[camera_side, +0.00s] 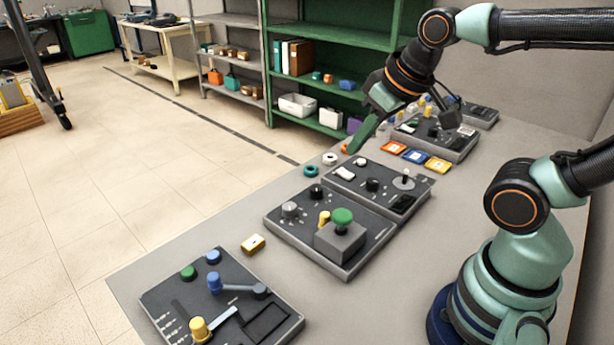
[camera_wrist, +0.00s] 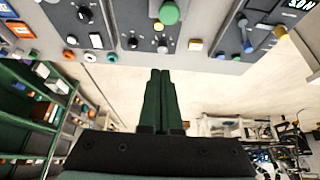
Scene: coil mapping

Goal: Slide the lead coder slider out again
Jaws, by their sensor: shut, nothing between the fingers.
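My gripper (camera_side: 354,148) is raised at the table's far-left edge, its green fingers pointing down and left. In the wrist view the fingers (camera_wrist: 160,73) are together and empty, apart from the panels. No readable label marks the lead coder slider, so I cannot tell which part it is. The third panel from the front (camera_side: 415,193) carries a white block (camera_side: 345,173), a black knob and a small stick. The nearest panel (camera_side: 168,293) carries a yellow knob (camera_side: 199,329), a pale bar and a blue-knobbed lever (camera_side: 213,282).
The second panel (camera_side: 283,228) has a tall green button (camera_side: 342,216) on a grey box. A loose yellow block (camera_side: 253,244), small rings (camera_side: 311,170) and coloured tiles (camera_side: 414,156) lie on the table. More panels stand farther back. Green shelves (camera_side: 335,95) stand beyond the table.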

